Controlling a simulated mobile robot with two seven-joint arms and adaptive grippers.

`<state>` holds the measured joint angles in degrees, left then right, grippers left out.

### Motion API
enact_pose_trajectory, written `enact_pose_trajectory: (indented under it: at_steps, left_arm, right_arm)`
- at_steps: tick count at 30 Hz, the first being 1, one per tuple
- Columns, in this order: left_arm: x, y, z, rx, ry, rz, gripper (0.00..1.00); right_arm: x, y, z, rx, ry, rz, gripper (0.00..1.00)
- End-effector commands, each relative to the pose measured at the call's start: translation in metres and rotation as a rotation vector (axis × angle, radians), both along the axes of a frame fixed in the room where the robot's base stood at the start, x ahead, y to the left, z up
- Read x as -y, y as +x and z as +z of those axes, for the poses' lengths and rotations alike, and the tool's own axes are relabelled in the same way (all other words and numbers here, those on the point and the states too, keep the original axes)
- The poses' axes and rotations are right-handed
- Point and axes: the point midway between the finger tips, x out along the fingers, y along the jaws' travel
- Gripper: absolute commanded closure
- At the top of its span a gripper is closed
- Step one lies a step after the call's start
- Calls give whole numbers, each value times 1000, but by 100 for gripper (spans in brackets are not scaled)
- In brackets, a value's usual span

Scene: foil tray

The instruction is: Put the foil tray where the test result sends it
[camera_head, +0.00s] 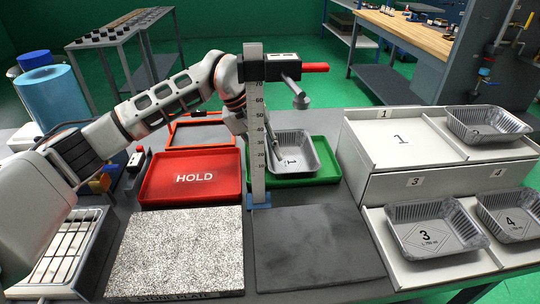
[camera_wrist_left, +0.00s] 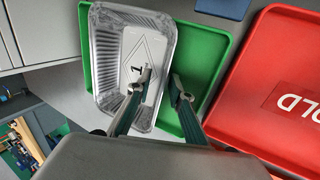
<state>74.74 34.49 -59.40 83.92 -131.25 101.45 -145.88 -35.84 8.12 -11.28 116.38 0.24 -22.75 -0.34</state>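The foil tray marked 1 (camera_head: 292,158) rests in the green tray (camera_head: 328,165), behind the upright test stand (camera_head: 256,130). In the left wrist view the foil tray (camera_wrist_left: 122,50) overlaps the green tray (camera_wrist_left: 205,55) and covers part of its left edge. My left gripper (camera_head: 270,145) reaches down behind the stand's column, which hides part of it. In the wrist view my left gripper (camera_wrist_left: 162,80) is open, with one finger over the inside of the foil tray and the other outside its right-hand rim. My right gripper is out of view.
The red HOLD tray (camera_head: 160,190) is empty. A speckled plate (camera_head: 175,250) and a dark plate (camera_head: 315,250) lie in front. At right, the white rack has an empty bay 1 (camera_head: 400,138); foil trays (camera_head: 490,124), (camera_head: 432,228), (camera_head: 512,215) fill other bays.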

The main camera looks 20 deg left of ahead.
Motion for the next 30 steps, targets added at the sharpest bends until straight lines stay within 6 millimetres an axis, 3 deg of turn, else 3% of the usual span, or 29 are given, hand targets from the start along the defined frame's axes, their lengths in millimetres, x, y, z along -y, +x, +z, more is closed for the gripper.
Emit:
enact_pose_trajectory:
  at_steps: [9,15,21,30]
  left_arm:
    - [-24,-8,63,9,1,3,79]
    - [-36,-14,92,7,0,2,79]
    - [-42,-16,105,4,0,2,79]
    - [-42,-17,106,3,-1,1,79]
  right_arm:
    - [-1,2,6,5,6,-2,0]
    - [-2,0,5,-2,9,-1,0]
    - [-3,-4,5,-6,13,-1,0]
    - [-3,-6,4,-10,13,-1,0]
